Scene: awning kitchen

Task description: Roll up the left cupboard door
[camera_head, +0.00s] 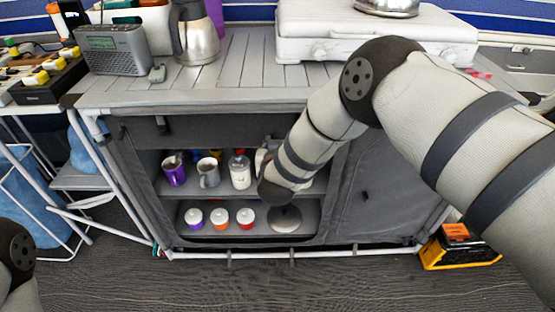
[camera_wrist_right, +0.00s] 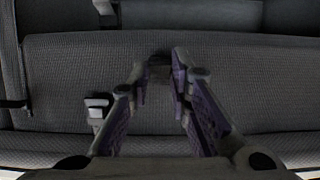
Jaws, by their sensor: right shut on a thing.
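The left cupboard door (camera_head: 215,131) is dark grey fabric. It is gathered in a band across the top of the left opening, and the shelves below show. In the right wrist view, grey fabric (camera_wrist_right: 250,62), seemingly this door, spans the picture. My right gripper (camera_wrist_right: 160,68) has its fingertips close together at a small dark piece on the fabric, probably the door's tab. The grip point is partly hidden between the fingers. In the head view my right arm reaches down before the cupboard and its gripper is hidden. My left gripper is out of view.
Shelves hold a purple mug (camera_head: 174,171), a grey mug (camera_head: 208,173), a white bottle (camera_head: 239,171) and lidded cups (camera_head: 220,217). The right cupboard door (camera_head: 385,190) is closed. A radio (camera_head: 113,50), kettle (camera_head: 194,32) and stove (camera_head: 375,35) stand on top. A yellow-black box (camera_head: 459,246) sits at right.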

